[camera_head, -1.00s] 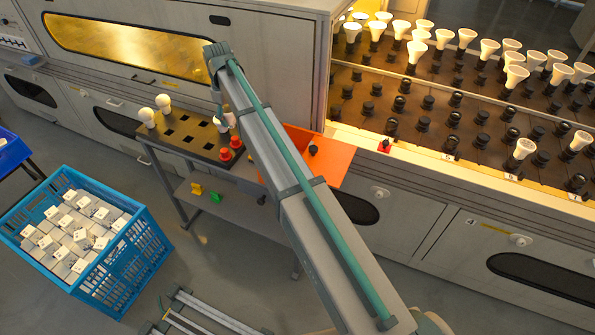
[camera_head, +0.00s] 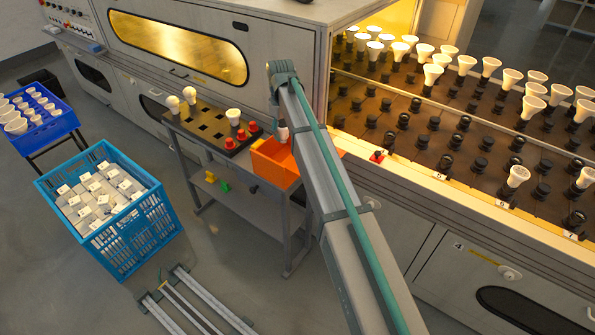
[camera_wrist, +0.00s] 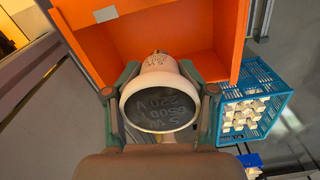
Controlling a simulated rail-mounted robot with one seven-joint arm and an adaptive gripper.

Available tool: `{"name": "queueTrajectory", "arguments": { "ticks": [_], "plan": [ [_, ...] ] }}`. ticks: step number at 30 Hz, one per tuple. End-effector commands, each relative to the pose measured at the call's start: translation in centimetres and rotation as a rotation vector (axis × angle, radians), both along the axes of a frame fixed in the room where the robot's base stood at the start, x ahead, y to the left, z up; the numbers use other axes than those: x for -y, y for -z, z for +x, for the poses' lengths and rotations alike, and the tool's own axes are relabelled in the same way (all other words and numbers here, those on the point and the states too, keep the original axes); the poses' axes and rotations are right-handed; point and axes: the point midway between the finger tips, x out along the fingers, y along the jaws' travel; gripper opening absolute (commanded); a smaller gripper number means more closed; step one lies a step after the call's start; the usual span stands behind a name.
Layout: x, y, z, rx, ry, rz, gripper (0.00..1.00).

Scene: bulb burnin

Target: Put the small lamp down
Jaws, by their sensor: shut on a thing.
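My gripper (camera_wrist: 160,72) is shut on a small lamp (camera_wrist: 160,105), a white reflector with a dark, printed face turned to the wrist camera. Its narrow base points away, toward the orange bin (camera_wrist: 215,30). In the head view the lamp (camera_head: 283,135) shows only partly beside my arm's end, over or at the orange bin (camera_head: 272,172). I cannot tell whether the lamp is inside the bin's rim or touches it. Other white lamps (camera_head: 233,116) (camera_head: 190,95) (camera_head: 172,103) stand on the dark holed tray (camera_head: 208,125), left of the bin.
Red caps (camera_head: 241,136) stand on the tray near the bin. The lit rack (camera_head: 400,120) at right holds several white lamps and black sockets. A blue crate (camera_head: 155,225) of boxes and a blue bin (camera_head: 45,128) of white lamps stand left. A rail frame (camera_head: 190,300) lies on the floor.

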Motion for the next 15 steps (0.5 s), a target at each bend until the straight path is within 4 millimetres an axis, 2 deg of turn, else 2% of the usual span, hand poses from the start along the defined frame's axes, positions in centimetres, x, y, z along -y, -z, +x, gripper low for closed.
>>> {"name": "queueTrajectory", "arguments": {
  "ticks": [5,15],
  "plan": [
    [0.0,0.9,0.0,0.000,0.000,0.000,0.16],
    [0.0,5.9,0.0,-0.001,0.000,-0.001,0.16]
  ]
}}
